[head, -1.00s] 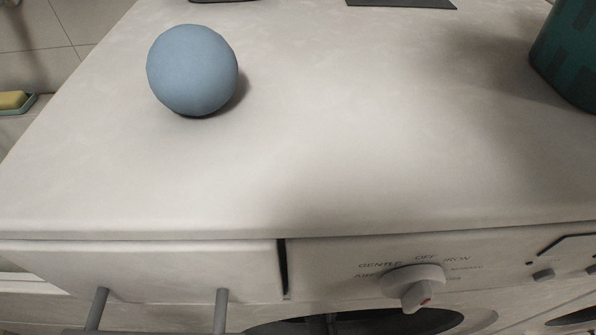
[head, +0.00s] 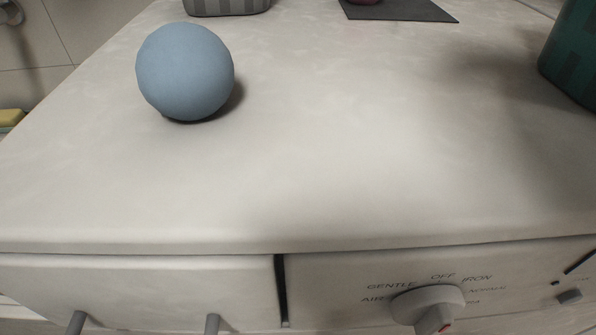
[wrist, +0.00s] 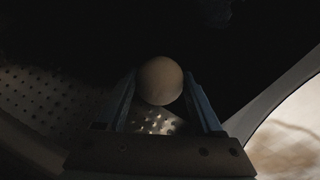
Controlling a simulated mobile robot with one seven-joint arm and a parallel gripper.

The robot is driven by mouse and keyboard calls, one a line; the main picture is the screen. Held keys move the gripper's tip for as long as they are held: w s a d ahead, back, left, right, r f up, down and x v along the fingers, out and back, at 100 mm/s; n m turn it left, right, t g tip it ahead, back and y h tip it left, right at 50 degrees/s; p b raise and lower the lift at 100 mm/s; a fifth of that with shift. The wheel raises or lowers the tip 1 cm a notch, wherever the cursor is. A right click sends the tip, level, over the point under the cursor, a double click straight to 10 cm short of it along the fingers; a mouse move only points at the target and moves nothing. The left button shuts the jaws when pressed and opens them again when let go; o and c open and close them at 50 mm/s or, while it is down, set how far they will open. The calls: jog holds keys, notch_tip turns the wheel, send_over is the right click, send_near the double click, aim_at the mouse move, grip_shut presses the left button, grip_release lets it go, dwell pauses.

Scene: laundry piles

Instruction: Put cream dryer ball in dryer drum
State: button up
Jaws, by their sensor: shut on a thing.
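In the wrist view, my gripper (wrist: 160,95) is shut on the cream dryer ball (wrist: 160,80), which sits between the two fingertips. The ball and fingers are in a dark space with a perforated metal wall, the dryer drum (wrist: 50,98). The drum wall shows to the left of and below the ball. A pale curved edge of the opening (wrist: 268,100) runs along the right. My gripper and the cream ball are not visible in the head view. The drum opening is out of the head view too.
On the dryer's white top (head: 330,140) lies a blue ball (head: 185,72) at the left. A grey striped container (head: 226,6), a dark mat (head: 398,9) and a green container (head: 575,55) stand or lie farther back and right. A dial (head: 428,305) is on the front panel.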

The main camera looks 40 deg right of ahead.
jog(key=o, duration=1.3)
jog(key=shift+o, duration=0.2)
jog(key=shift+p+v, duration=1.45)
jog(key=shift+v, duration=2.4)
jog(key=shift+w, duration=0.1)
